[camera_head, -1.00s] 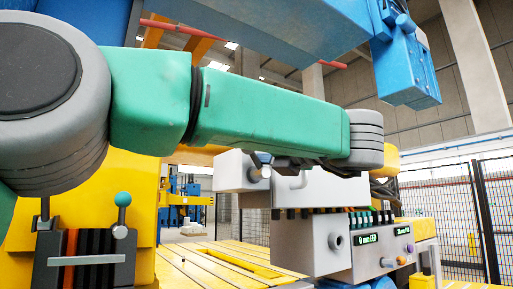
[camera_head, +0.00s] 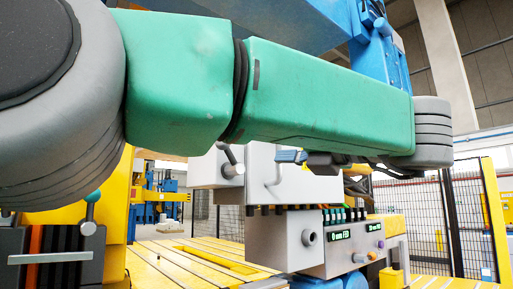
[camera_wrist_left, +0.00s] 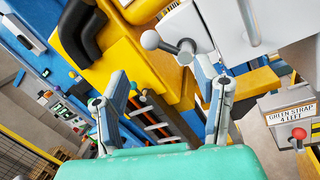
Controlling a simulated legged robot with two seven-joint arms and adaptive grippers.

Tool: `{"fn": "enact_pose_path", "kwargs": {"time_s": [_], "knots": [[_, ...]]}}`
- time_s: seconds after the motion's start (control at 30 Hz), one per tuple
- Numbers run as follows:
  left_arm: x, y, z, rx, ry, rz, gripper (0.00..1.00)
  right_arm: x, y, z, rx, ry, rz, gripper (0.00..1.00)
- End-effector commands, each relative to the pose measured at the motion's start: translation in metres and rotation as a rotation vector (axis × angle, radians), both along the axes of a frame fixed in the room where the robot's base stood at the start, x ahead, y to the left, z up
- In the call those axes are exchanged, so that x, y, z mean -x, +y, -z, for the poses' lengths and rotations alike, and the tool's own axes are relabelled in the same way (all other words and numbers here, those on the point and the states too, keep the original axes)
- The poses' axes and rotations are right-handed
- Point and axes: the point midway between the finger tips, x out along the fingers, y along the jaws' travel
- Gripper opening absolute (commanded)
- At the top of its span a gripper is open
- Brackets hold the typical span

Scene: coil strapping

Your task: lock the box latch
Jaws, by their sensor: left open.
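The grey-white box (camera_head: 310,190) stands in the middle of the head view. Its latch (camera_head: 231,166) is a short grey cylinder with a dark lever that points up and left. In the left wrist view the latch lever ends in a grey ball knob (camera_wrist_left: 151,40) and runs to a pivot on the pale box face (camera_wrist_left: 212,22). My left gripper (camera_head: 291,157) is open and empty, to the right of the latch and apart from it in the head view. In the wrist view its two fingers (camera_wrist_left: 160,75) spread below the knob. My right gripper is not in view.
A bent grey handle (camera_wrist_left: 249,22) sticks out from the box beside the latch. A control panel (camera_head: 352,247) with displays and knobs is below. A yellow slotted table (camera_head: 165,262) lies lower left. A red-knobbed lever (camera_wrist_left: 299,133) stands by a "green strap" sign (camera_wrist_left: 292,115).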

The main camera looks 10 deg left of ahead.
Motion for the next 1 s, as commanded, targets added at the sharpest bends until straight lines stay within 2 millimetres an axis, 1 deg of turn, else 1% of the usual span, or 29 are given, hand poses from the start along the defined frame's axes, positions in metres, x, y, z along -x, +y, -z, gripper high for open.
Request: {"fn": "enact_pose_path", "kwargs": {"time_s": [0.1,0.37,0.4,0.47,0.5,0.53,0.57,0.67,0.7,0.73,0.8,0.83,0.9,0.97,1.0], "knots": [[0.003,-0.006,0.001,0.003,0.001,0.000,0.57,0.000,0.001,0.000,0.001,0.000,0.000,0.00],[0.005,-0.007,0.002,0.003,0.001,0.000,0.57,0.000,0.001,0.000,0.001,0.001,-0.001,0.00],[0.004,-0.007,0.002,0.003,0.001,0.000,0.53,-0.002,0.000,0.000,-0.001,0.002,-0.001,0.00],[0.003,-0.007,0.003,-0.004,0.006,0.002,0.32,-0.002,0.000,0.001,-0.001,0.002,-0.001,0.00],[-0.002,-0.006,0.008,-0.022,0.018,0.006,0.18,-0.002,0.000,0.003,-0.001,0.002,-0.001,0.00],[-0.008,-0.004,0.013,-0.043,0.035,0.011,0.07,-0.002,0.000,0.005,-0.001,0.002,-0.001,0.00],[-0.017,-0.001,0.021,-0.077,0.058,0.021,0.00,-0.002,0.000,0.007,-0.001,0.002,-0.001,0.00],[-0.062,0.016,0.067,-0.259,0.201,0.079,0.00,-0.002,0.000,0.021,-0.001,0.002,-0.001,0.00],[-0.085,0.026,0.095,-0.358,0.285,0.117,0.00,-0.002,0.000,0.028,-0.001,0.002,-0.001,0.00],[-0.101,0.034,0.116,-0.431,0.353,0.148,0.00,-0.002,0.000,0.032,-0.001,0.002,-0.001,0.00],[-0.128,0.053,0.159,-0.574,0.495,0.231,0.00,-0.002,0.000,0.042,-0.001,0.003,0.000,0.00],[-0.137,0.063,0.174,-0.623,0.548,0.271,0.00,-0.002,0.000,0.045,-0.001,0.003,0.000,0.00],[-0.145,0.085,0.191,-0.694,0.634,0.366,0.00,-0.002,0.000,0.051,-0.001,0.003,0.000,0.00],[-0.143,0.101,0.190,-0.720,0.667,0.451,0.00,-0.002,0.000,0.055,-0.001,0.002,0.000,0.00],[-0.138,0.110,0.183,-0.728,0.670,0.503,0.00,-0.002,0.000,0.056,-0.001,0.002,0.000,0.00]]}}
